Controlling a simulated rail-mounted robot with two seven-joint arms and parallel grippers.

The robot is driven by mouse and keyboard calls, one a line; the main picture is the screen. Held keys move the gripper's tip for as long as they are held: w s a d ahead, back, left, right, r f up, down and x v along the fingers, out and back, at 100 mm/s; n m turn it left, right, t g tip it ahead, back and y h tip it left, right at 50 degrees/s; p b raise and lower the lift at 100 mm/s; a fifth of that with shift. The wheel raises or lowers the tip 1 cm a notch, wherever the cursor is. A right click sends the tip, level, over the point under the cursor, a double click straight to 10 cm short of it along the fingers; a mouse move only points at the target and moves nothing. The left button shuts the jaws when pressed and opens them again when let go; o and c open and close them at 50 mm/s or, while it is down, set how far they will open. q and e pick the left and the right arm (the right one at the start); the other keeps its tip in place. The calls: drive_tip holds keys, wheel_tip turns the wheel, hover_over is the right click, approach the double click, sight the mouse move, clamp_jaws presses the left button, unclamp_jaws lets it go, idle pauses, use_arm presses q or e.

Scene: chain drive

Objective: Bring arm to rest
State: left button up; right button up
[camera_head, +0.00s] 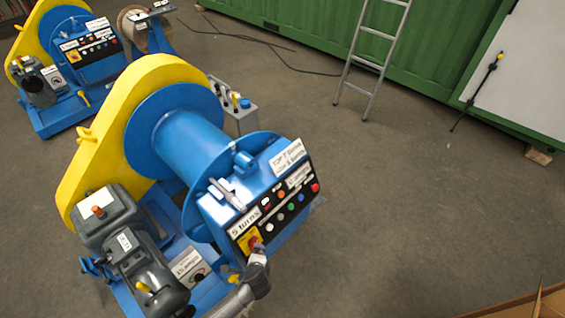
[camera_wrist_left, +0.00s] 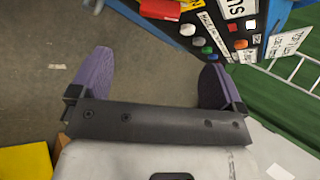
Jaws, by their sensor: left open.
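The blue winch drum (camera_head: 190,142) with its yellow chain guard (camera_head: 92,150) stands in the middle left of the head view. Its control panel (camera_head: 275,210) has coloured buttons and white labels. My left gripper (camera_wrist_left: 155,75) is open, with purple fingers spread and only bare floor between them. The panel also shows at the top of the left wrist view (camera_wrist_left: 222,38), beyond the fingertips and apart from them. In the head view, a grey and black arm end reaches up from the bottom edge to the panel's lower left corner; its fingers are not clear there. My right gripper is not in view.
A grey motor (camera_head: 145,265) sits at the winch's front left. A second winch (camera_head: 70,60) stands at the back left. A ladder (camera_head: 372,55) leans on a green container (camera_head: 300,30). The floor (camera_head: 420,210) to the right is clear.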

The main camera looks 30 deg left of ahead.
use_arm(q)
drive_tip(key=s+d+r+n+g+h, duration=0.1)
drive_tip(key=s+d+r+n+h, duration=0.1)
drive_tip(key=r+n, duration=0.55)
drive_tip(key=s+d+r+n+h, duration=0.1)
drive_tip(key=d+r+n+h, duration=0.3)
drive_tip(key=r, duration=0.7)
drive_tip(key=s+r+n, duration=0.1)
drive_tip(key=s+r, duration=0.5)
drive_tip(key=s, duration=0.3)
drive_tip(key=s+a+f+g, duration=0.1)
drive_tip(key=s+f+g, duration=0.15)
drive_tip(key=s, duration=0.75)
wheel_tip(320, 180, up, 14)
drive_tip(key=p, duration=1.5)
drive_tip(key=shift+f, duration=0.15)
